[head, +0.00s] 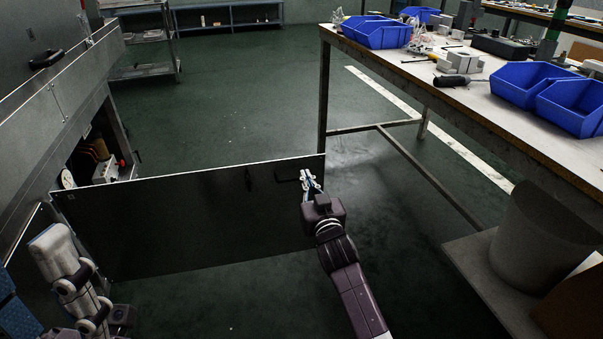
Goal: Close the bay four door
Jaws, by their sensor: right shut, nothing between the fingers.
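An open door panel (190,220), dark and flat with a bright top edge, stands out from the dryer on the left. Its left end meets the dryer beside an opening, and its free end is at the right. No bay number is legible on it. My right gripper (311,181) is shut and empty at the upper free corner of the panel, overlapping it in the picture. A dark handle-like shape (287,178) shows just left of the fingers. I cannot tell whether the fingers touch the door. Part of my left arm shows at lower left, but its gripper does not.
The dryer body (60,100) fills the left side, with parts visible inside its opening. A workbench (470,100) with blue bins (375,32) and tools stands at the right. A grey cylindrical bin (540,235) sits on its lower shelf. Green floor (240,100) is clear behind the door.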

